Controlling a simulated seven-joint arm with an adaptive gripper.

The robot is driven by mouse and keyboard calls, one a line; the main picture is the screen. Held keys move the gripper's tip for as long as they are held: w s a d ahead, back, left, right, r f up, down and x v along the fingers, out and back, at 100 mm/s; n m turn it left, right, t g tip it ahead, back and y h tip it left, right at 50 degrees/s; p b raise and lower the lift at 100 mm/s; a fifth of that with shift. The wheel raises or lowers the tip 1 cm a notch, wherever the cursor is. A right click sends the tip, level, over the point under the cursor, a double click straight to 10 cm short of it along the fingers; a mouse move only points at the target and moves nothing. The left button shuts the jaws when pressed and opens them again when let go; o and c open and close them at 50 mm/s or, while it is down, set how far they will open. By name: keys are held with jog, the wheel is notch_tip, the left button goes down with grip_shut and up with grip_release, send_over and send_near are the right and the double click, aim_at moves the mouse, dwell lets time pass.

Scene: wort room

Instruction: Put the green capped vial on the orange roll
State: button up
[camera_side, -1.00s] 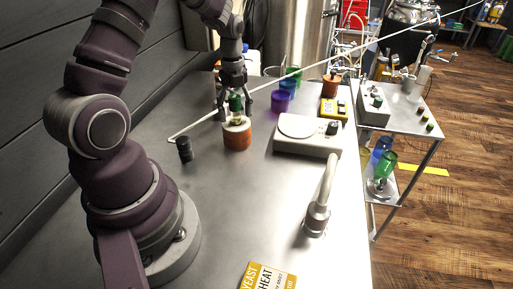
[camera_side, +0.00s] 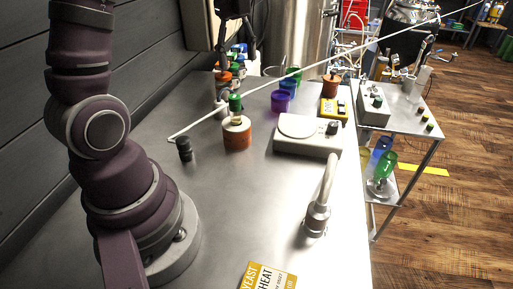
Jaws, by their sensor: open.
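The green capped vial (camera_side: 235,103) stands upright on the white top of the orange roll (camera_side: 237,136), on the steel table. My gripper (camera_side: 233,38) is at the top edge of the side view, above and apart from the vial. It is open, with nothing seen in it, and its upper part is cut off by the frame edge.
A black-capped vial (camera_side: 184,149) stands left of the roll. A scale (camera_side: 305,136), a yellow device (camera_side: 334,108) and purple cups (camera_side: 281,101) stand to the right. Several small items (camera_side: 226,76) stand behind the roll. A metal pipe fitting (camera_side: 318,213) is at front right.

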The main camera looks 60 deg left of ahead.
jog(key=s+d+n+t, duration=0.4)
jog(key=s+d+n, duration=0.4)
jog(key=d+n, duration=0.4)
jog(key=n, duration=0.5)
jog(key=shift+s+d+t, duration=0.15)
jog(key=shift+t, duration=0.25)
